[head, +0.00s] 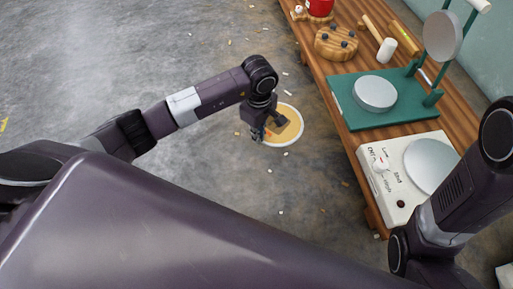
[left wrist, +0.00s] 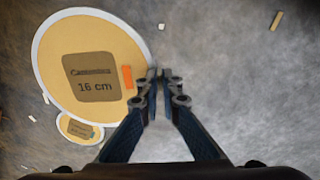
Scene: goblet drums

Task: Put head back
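A round tan disc with a white rim (head: 292,134), seemingly a drum head, lies on the grey floor left of the bench. In the left wrist view the disc (left wrist: 112,48) carries a brown label reading 16 cm and an orange mark. My left gripper (head: 262,131) is over the disc's left part in the head view. In the left wrist view its fingertips (left wrist: 159,76) are drawn together at the disc's right edge, with nothing visible between them. Contact with the disc cannot be told. My right arm is at the right; its gripper is out of view.
A wooden bench (head: 333,105) runs along the right. It bears a green stand (head: 345,117) with grey discs, a white device with a dial (head: 378,181), a wooden block with dark knobs (head: 337,43) and a mallet (head: 387,50). A smaller labelled disc (left wrist: 64,123) lies beside the large one. Small scraps dot the floor.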

